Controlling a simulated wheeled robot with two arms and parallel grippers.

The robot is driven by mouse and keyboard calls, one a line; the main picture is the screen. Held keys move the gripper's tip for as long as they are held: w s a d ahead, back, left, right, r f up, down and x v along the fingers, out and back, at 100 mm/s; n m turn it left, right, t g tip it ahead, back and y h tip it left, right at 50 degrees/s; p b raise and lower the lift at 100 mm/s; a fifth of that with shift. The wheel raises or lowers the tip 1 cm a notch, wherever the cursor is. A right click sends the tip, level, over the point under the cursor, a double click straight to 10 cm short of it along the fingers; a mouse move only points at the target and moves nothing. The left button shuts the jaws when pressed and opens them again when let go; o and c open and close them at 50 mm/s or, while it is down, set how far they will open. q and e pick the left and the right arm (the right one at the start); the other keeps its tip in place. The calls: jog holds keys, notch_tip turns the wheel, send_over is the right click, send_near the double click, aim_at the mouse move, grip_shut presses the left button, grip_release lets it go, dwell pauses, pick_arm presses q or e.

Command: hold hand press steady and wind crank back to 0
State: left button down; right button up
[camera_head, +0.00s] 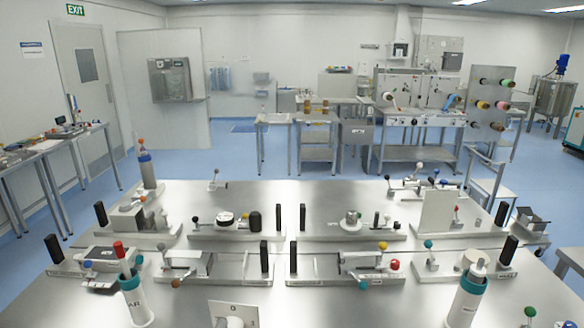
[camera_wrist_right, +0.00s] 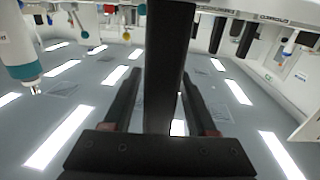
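A white plate with a printed 0 and 3 (camera_head: 232,314) shows at the bottom edge of the head view, with a white round part in front. The rest of this nearest device is cut off, so I cannot tell its crank position. My right gripper (camera_wrist_right: 160,100) shows in the right wrist view, which is upside down. Its black fingers stand apart. A thick black upright post (camera_wrist_right: 168,60) is between or just beyond them, with gaps visible on both sides. I cannot tell whether it touches. My left gripper is in neither view.
Steel tables (camera_head: 370,308) carry several devices with black posts and coloured knobs. White-and-teal cylinders stand at left (camera_head: 133,303) and right (camera_head: 466,303); one also shows in the wrist view (camera_wrist_right: 15,45). A red knob (camera_head: 394,264) and a teal knob (camera_head: 363,285) lie ahead.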

jog(key=shift+o, duration=0.4)
jog(key=shift+s+a, duration=0.1)
jog(key=shift+s, duration=0.2)
jog(key=s+a, duration=0.1)
jog(key=s, duration=1)
jog(key=shift+s+a, duration=0.15)
jog(key=shift+s, duration=0.05)
